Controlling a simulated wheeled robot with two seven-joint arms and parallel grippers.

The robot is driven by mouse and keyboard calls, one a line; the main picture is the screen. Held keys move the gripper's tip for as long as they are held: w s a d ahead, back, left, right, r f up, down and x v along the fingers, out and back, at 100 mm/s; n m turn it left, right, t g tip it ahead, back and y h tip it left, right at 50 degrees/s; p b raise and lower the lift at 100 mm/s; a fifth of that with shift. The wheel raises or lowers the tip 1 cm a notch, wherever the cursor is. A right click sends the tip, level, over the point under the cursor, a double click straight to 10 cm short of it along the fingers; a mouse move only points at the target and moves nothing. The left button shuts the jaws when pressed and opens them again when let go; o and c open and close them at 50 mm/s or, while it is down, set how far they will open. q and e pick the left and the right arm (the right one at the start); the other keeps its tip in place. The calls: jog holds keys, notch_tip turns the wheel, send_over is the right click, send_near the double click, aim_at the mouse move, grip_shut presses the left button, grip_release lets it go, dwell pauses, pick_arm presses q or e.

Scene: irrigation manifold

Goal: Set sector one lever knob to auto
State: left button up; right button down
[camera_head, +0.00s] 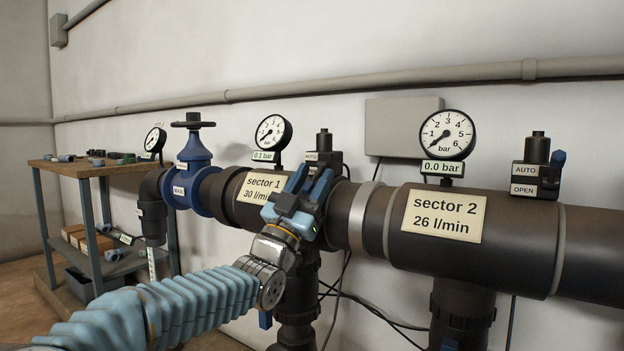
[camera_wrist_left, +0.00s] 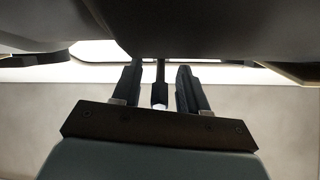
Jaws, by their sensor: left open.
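The sector 1 valve block (camera_head: 325,143) is black and sits on the dark pipe beside the "sector 1" label (camera_head: 262,188). Its upper plate shows partly; the lower plate and the lever knob are hidden behind my left gripper. My left gripper (camera_head: 310,180) is in front of this block with its fingers apart, pointing up and toward it. In the left wrist view the open fingers (camera_wrist_left: 160,88) stand on either side of a slim dark part with a pale end (camera_wrist_left: 159,97), apparently the lever. A gap shows on both sides of it. My right gripper is not in view.
The sector 2 valve block (camera_head: 536,170) has AUTO and OPEN plates and a blue lever (camera_head: 557,161). Gauges, a blue handwheel valve (camera_head: 193,170) and the large pipe (camera_head: 585,235) surround my arm. A shelf (camera_head: 95,167) with small parts stands at left.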

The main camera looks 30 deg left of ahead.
pick_arm(q)
grip_shut()
